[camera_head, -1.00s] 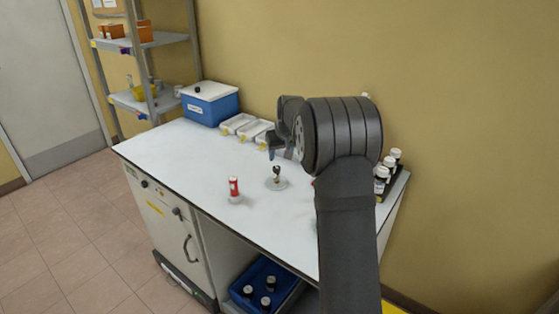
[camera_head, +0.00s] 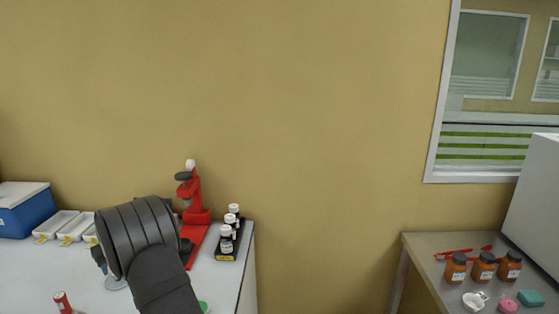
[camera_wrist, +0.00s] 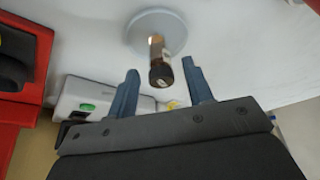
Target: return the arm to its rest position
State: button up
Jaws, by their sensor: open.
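My gripper (camera_wrist: 160,67) is open, its two blue-grey fingers apart, in the wrist view. A small brown vial with a dark cap (camera_wrist: 161,75) shows between and beyond the fingertips; I see no grip on it. It stands on a round pale base (camera_wrist: 143,20) on the white bench. In the head view my dark arm reaches over the bench (camera_head: 228,286) at the lower left, and the gripper is mostly hidden behind it. The base (camera_head: 115,284) shows partly beside the arm.
A red press-like device (camera_head: 192,205) and a black rack of white-capped bottles (camera_head: 228,242) stand at the bench's right end. White trays (camera_head: 55,224) and a blue box (camera_head: 26,213) are at left. A red container (camera_head: 62,302) is in front. A side table (camera_head: 420,250) holds orange jars.

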jog(key=x, duration=0.3)
jog(key=shift+f, duration=0.25)
jog(key=shift+r, duration=2.35)
